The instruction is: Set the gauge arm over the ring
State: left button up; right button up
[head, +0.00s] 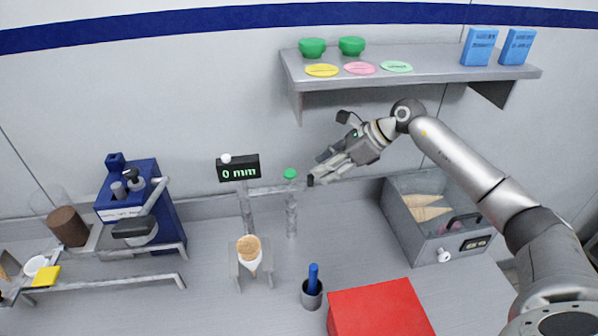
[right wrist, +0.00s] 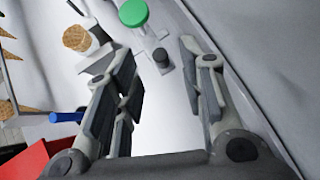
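The gauge has a black display (head: 238,167) reading "0 mm" and a grey post topped by a green knob (head: 290,173). The gauge arm (head: 272,189) is a grey bar running sideways near the knob; its exact reach is hard to tell. A wafer cone (head: 249,248) stands in a white holder in front; the ring itself is not clearly distinguishable. My right gripper (head: 322,167) is right of the green knob, apart from it. In the right wrist view my right gripper (right wrist: 160,88) is open and empty, with the green knob (right wrist: 133,12) beyond the fingers. My left gripper is out of view.
A grey bin (head: 400,212) with cones stands at right. A red box (head: 380,312) and a cup with a blue handle (head: 312,292) are in front. A blue machine (head: 135,195) stands at left. A shelf (head: 420,77) hangs above my right gripper.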

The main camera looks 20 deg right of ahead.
aim_at(311, 176)
jog(key=p+x, duration=0.2)
jog(key=x, duration=0.2)
jog(key=shift+w+a+f, duration=0.15)
jog(key=shift+a+f, duration=0.1)
jog(key=shift+w+a+f, duration=0.15)
jog(key=shift+f, duration=0.1)
jog(key=shift+a+f, duration=0.1)
grip_shut()
